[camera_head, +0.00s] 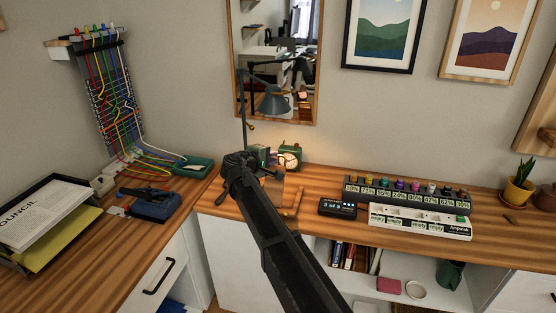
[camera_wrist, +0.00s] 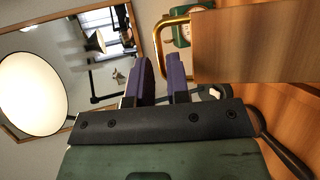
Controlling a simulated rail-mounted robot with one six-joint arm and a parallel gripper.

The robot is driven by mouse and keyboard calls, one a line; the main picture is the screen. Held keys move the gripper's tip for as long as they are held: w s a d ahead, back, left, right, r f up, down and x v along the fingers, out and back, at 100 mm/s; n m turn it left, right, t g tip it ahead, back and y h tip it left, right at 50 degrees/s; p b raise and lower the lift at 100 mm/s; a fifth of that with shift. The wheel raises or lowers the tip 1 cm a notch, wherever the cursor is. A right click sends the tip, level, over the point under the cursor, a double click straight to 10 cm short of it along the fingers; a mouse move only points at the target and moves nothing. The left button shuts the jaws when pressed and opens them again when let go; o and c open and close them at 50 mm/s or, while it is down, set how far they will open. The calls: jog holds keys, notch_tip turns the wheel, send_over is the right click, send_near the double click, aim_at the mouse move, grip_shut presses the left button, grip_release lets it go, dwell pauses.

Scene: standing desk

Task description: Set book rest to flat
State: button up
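A flat wooden panel (camera_wrist: 250,45), apparently the book rest, fills the upper right of the wrist view. A curved gold bar (camera_wrist: 185,20) is at its left edge. In the head view, only a small wooden part (camera_head: 294,202) of what seems to be the rest shows beside my arm; the remainder is hidden. My gripper (camera_wrist: 160,80) has two purple-sided fingers with a gap between them. The bar's lower bend lies at or just beyond that gap; I cannot tell whether they touch.
A lit desk lamp (camera_wrist: 32,82) is close on the left in the wrist view. A green clock (camera_head: 291,157) stands by the wall. A black device (camera_head: 337,209) and a white labelled rack (camera_head: 420,221) are to the right. A paper tray (camera_head: 50,222) is far left.

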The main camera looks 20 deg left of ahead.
jog(key=x, duration=0.3)
jog(key=shift+w+d+f, duration=0.1)
jog(key=shift+w+d, duration=0.05)
jog(key=shift+w, duration=0.15)
jog(key=shift+c, duration=0.4)
grip_shut()
